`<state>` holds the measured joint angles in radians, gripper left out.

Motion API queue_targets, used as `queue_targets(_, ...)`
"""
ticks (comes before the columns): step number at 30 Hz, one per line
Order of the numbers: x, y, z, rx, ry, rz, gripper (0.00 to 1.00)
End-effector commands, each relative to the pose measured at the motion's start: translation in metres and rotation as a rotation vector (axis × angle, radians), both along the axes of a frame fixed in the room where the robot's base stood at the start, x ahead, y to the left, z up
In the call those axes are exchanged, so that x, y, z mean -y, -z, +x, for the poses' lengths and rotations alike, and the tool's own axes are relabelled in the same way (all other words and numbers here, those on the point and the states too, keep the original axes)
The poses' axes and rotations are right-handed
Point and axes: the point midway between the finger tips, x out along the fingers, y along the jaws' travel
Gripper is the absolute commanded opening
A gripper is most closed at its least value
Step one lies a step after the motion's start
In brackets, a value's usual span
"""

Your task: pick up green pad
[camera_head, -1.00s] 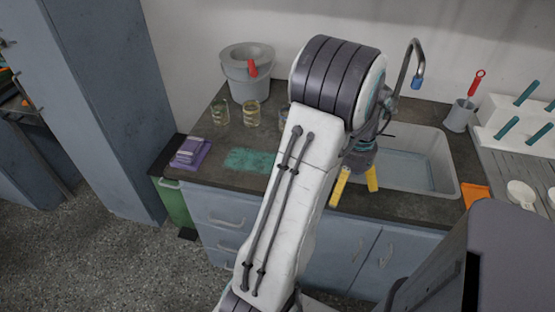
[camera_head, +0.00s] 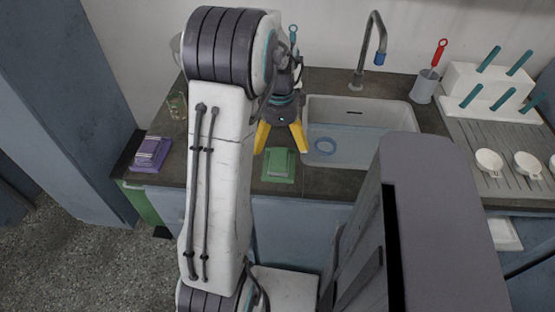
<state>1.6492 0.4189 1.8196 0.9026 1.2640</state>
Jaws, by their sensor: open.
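The green pad (camera_head: 279,160) lies on the dark counter just left of the sink. In the picture the fingertips sit at either side of the pad's far end. I cannot tell how high they are above the counter. No contact with the pad shows.
The sink (camera_head: 404,113) with a blue ring in it is right of the pad. A purple pad (camera_head: 151,152) lies at the counter's left end, near a glass beaker (camera_head: 177,105). A grey cup (camera_head: 424,87) and a white rack (camera_head: 490,90) stand right of the tap (camera_head: 377,40).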

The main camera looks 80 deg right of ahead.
Motion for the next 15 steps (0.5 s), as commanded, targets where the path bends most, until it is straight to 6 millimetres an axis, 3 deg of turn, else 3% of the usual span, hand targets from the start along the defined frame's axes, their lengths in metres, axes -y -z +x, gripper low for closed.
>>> queue_targets(7, 0.0, 0.002, 0.0, 0.0, 0.14, 0.002, 1.0)
queue_targets(15, 0.0, 0.022, 0.0, 0.0, 0.16, 0.003, 1.0)
